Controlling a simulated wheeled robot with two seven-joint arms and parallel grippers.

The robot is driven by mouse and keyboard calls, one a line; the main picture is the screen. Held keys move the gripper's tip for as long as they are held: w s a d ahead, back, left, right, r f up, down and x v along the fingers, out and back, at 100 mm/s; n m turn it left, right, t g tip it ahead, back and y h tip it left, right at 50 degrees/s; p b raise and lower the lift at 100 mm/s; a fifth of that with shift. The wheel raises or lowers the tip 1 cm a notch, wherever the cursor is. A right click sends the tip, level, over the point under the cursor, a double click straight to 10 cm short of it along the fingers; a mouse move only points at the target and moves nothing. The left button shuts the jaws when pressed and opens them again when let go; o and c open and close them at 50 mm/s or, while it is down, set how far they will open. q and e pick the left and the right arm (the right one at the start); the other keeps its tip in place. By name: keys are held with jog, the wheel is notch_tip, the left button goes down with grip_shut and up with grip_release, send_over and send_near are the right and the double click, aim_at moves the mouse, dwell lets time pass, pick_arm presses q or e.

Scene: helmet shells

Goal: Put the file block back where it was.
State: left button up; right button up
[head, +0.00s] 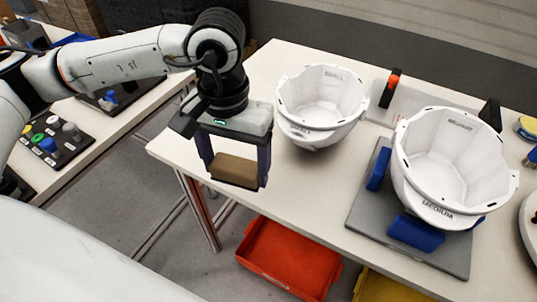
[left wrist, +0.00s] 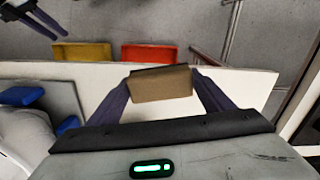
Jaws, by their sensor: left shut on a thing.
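The file block (head: 236,169) is a brown block held between the two dark fingers of my left gripper (head: 235,172). In the head view it hangs in front of the table's left corner, seemingly above the surface; the exact height is hard to tell. In the left wrist view the block (left wrist: 161,84) sits level between the fingertips of the left gripper (left wrist: 162,88). My right gripper is not identifiable in the head view; dark fingers (left wrist: 38,20) at the top left of the left wrist view may be it, with their state unclear.
A white shell marked SMALL (head: 322,100) stands right of the gripper. A shell marked MEDIUM (head: 445,165) rests on a grey plate (head: 368,218) with blue pads. Red (head: 287,262) and yellow (head: 385,290) bins lie below the white table (head: 300,180). A side bench (head: 110,125) stands left.

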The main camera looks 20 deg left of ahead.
pick_arm(q)
jog(key=w+n, duration=0.1)
jog(key=n, duration=0.1)
jog(key=w+a+n+b, duration=0.1)
jog(key=n, duration=0.1)
jog(key=shift+w+r+n, duration=0.15)
jog(key=shift+n, duration=0.15)
jog(key=w+a+n+b, duration=0.2)
jog(key=w+a+n, duration=0.15)
jog(key=n, duration=0.75)
jog(key=f, duration=0.5)
jog(key=s+f, duration=0.1)
jog(key=f, duration=0.2)
jog(key=shift+a+f, duration=0.3)
jog(key=shift+f, duration=0.05)
jog(key=shift+w, duration=0.1)
pick_arm(e)
jog(key=shift+w+a+f, duration=0.2)
jog(key=shift+f, duration=0.25)
jog(key=shift+w+a+f, duration=0.15)
jog(key=shift+a+f, duration=0.05)
jog(key=shift+f, duration=0.25)
pick_arm(q)
jog(key=shift+f+b, duration=0.25)
jog(key=shift+b, duration=0.1)
jog(key=o, duration=0.9)
jog(key=shift+r, duration=0.1)
jog(key=shift+o, duration=0.2)
pick_arm(e)
jog(key=shift+f, duration=0.1)
